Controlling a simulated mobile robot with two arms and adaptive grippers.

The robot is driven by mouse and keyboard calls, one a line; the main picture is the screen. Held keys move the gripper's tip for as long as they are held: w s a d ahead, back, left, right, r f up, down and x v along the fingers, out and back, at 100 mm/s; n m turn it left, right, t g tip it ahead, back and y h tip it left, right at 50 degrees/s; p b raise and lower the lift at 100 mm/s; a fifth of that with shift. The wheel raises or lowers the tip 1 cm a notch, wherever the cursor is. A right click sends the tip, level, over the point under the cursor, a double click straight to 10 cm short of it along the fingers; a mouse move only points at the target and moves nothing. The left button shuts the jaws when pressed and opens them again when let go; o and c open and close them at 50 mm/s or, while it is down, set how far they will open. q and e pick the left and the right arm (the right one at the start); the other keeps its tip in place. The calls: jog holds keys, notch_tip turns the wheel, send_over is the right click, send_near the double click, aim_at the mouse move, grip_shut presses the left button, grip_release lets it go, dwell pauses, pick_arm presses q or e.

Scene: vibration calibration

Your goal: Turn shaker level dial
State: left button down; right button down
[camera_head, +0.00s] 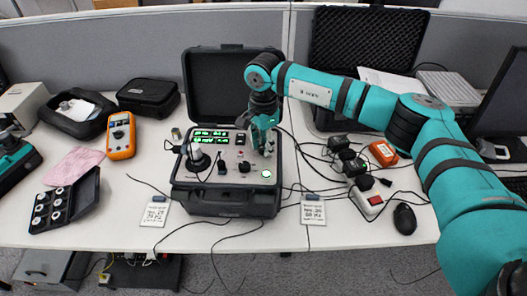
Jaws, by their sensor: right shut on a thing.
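The shaker calibrator is an open black case with a grey panel (225,180), standing mid-table. The panel carries a lit green display (211,134), black knobs, a round black mount (198,158) and a green-lit round button (266,174). My right gripper (267,151) reaches down onto the panel's right side, above the green button. It is shut on a dial there, and the fingers hide most of that dial. A separate black knob (244,167) shows just left of the fingers. My left gripper is not clearly in view.
An orange multimeter (121,136), pink cloth (74,166) and sensor box (62,203) lie left. The raised lid (230,85) stands behind the panel.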

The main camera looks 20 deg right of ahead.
jog(key=shift+w+r+n+b, duration=0.1)
jog(key=shift+n+b, duration=0.75)
jog(key=shift+n, duration=0.35)
jog(key=c, duration=1.3)
grip_release()
jog(key=shift+o, duration=1.4)
notch_tip(320, 180, up, 12)
